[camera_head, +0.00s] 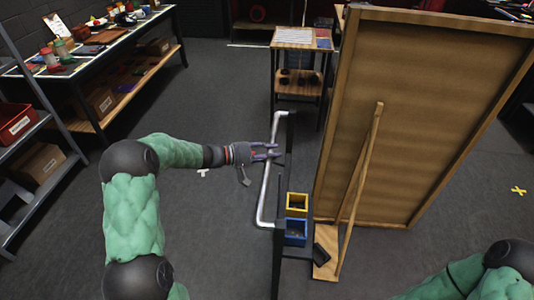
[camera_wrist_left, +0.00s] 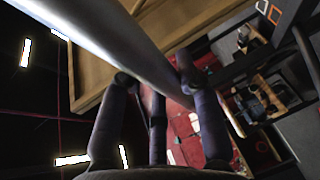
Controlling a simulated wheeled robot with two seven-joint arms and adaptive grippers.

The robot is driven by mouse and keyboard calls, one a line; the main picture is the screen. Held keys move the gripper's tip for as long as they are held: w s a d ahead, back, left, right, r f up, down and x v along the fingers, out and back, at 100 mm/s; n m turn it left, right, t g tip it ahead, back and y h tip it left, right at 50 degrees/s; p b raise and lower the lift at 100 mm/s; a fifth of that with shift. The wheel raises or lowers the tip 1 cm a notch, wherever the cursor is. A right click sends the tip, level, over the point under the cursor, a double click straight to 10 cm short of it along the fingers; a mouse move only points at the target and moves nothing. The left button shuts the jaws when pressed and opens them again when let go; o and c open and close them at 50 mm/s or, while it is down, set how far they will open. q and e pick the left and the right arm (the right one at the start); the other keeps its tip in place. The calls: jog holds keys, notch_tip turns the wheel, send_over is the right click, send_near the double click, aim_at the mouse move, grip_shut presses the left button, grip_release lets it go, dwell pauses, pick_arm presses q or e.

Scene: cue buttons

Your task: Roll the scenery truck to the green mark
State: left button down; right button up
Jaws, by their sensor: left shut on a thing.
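The scenery truck carries a tall brown wooden flat (camera_head: 415,110), held up by a slanted wooden brace (camera_head: 360,185). A silver push bar (camera_head: 265,195) is fixed to a dark upright panel (camera_head: 281,240) on its left side. My left gripper (camera_head: 277,152) is shut on the bar's upright run. In the left wrist view the bar (camera_wrist_left: 110,40) crosses between the fingers (camera_wrist_left: 158,95), with the wooden flat's edge behind it. My right gripper is out of view; only part of my right arm shows at bottom right. I see no green mark.
A yellow bin (camera_head: 297,203) and a blue bin (camera_head: 295,233) sit beside the panel. A small table (camera_head: 297,45) stands behind; shelves (camera_head: 20,130) and a prop bench (camera_head: 130,95) line the left.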

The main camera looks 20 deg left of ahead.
pick_arm(q)
jog(key=shift+s+d+f, duration=0.1)
jog(key=shift+f, duration=0.05)
jog(key=c, duration=0.8)
grip_release()
jog(key=shift+c, duration=0.2)
jog(key=shift+a, duration=0.25)
jog(key=v, duration=1.1)
jog(key=shift+s+a, duration=0.2)
